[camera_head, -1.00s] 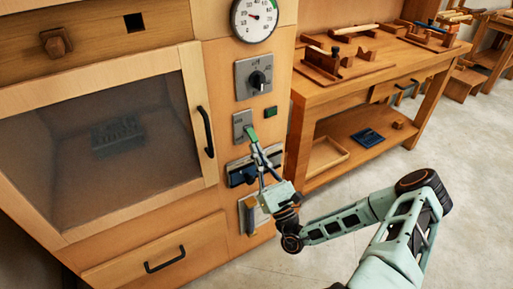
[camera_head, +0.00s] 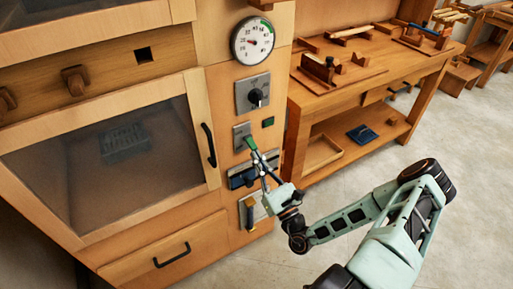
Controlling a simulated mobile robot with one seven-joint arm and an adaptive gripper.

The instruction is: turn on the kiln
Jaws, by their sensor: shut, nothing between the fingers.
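The kiln is a wooden cabinet with a dark glass door (camera_head: 110,155) and a black door handle (camera_head: 208,145). Its control column carries a round white dial gauge (camera_head: 254,41), a black rotary knob (camera_head: 257,97) on a grey plate, a small green square (camera_head: 268,122) and a grey switch plate (camera_head: 239,135). My gripper (camera_head: 253,147) is shut and empty, its fingertips at the green part by the switch plate. Whether they touch it I cannot tell. The fingers hide part of that plate and of the dark blue panel (camera_head: 238,181) below.
A drawer with a black handle (camera_head: 171,256) is low on the cabinet. A wooden workbench (camera_head: 350,95) with tools and a lower shelf stands to the right. A tray (camera_head: 322,153) and a blue item (camera_head: 362,134) lie on that shelf. The floor (camera_head: 440,125) at right is clear.

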